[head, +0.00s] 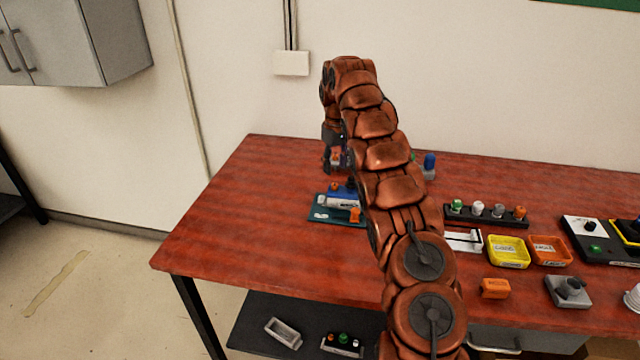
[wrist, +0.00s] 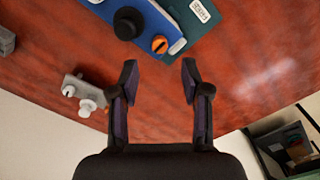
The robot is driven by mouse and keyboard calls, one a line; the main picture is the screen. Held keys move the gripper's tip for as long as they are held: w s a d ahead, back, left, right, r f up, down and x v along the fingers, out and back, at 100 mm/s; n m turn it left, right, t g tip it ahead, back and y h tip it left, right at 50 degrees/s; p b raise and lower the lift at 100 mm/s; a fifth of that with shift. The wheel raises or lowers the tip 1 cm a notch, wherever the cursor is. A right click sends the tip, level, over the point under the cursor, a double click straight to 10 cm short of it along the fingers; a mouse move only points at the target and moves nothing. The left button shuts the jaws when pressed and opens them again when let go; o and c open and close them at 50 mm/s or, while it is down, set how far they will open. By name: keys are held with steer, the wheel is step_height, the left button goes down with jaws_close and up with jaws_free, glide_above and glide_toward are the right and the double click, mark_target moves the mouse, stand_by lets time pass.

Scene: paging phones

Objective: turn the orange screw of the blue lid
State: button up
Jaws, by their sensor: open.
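The blue lid (wrist: 96,12) is at the top of the wrist view, cut off by the frame edge. It carries a black round knob (wrist: 128,22) and, near its corner, the orange screw (wrist: 160,44) with a slot across its top. My gripper (wrist: 160,72) is open and empty, with its two fingers on either side of a line below the screw. The fingertips are apart from the screw. In the head view the blue lid (head: 346,190) shows small at the left of the table, partly behind my arm. My gripper is above it there, its fingertips hard to make out.
A dark teal plate (head: 321,213) lies beside the lid. A grey bracket with white knobs (wrist: 86,92) stands left of my gripper in the wrist view. Yellow (head: 508,265) and orange (head: 549,263) trays are farther right. The table's left end (head: 230,220) is clear.

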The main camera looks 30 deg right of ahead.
steer(key=shift+r, duration=0.7)
steer(key=s+a+r, duration=0.3)
steer(key=s+a, duration=0.2)
steer(key=s, duration=0.1)
steer(key=s+a+r+m, duration=0.1)
steer(key=s+a+r, duration=0.2)
steer(key=s+a, duration=0.2)
steer(key=s+a+r+m+g, duration=0.1)
steer(key=s+a+r, duration=0.2)
steer(key=s+a, duration=0.3)
steer(key=shift+s+r+h+p, duration=0.2)
steer(key=shift+s+h+p, duration=0.2)
steer(key=shift+s, duration=0.55)
steer(key=shift+a, duration=0.1)
